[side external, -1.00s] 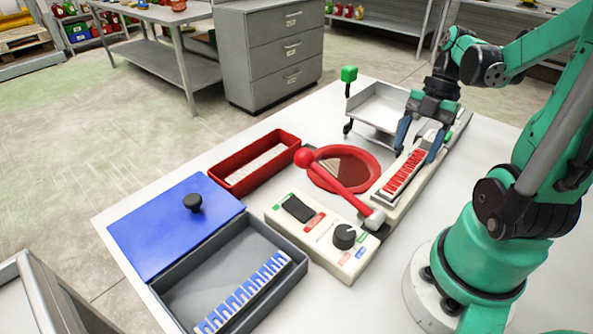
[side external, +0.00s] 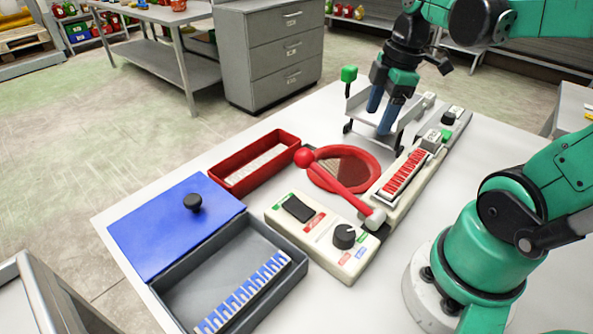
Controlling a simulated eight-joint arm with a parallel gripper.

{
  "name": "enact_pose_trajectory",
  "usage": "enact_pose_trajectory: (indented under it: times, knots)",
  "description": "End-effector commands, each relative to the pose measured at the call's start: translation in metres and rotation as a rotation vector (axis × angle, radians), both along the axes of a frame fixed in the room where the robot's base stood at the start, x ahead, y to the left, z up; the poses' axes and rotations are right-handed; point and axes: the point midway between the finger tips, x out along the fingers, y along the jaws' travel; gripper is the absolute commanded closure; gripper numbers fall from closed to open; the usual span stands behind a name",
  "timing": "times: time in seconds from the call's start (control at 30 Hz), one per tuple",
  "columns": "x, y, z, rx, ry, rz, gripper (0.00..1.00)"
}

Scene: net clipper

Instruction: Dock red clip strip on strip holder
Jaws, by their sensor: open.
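The red clip strip (side external: 405,172) lies lengthwise on the pale strip holder (side external: 389,209), right of the round red dish. It looks seated along the holder's top, though I cannot tell whether it is fully locked in. My gripper (side external: 380,118) is open and empty, its blue fingers pointing down over the grey metal tray, behind and to the left of the strip. It is apart from the strip.
A red lever (side external: 340,184) slants across the round red dish (side external: 366,159). A control box (side external: 322,236) with a knob, a grey bin (side external: 195,293) holding a blue clip strip (side external: 246,290), a blue lid (side external: 165,232), a red box (side external: 224,178) and a wheeled metal tray (side external: 413,108) crowd the table.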

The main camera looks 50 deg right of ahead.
Motion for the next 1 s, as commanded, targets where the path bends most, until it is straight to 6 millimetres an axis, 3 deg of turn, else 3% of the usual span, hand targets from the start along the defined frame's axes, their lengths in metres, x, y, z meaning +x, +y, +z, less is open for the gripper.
enact_pose_trajectory:
  times: [0.2,0.4,0.6,1.0]
  knots:
    - [0.028,0.061,-0.009,0.034,-0.239,-0.460,0.37]
    - [0.039,0.100,-0.010,0.204,-0.391,-0.727,0.37]
    - [0.041,0.111,-0.009,0.277,-0.427,-0.810,0.37]
    - [0.042,0.110,-0.009,0.276,-0.425,-0.813,0.37]
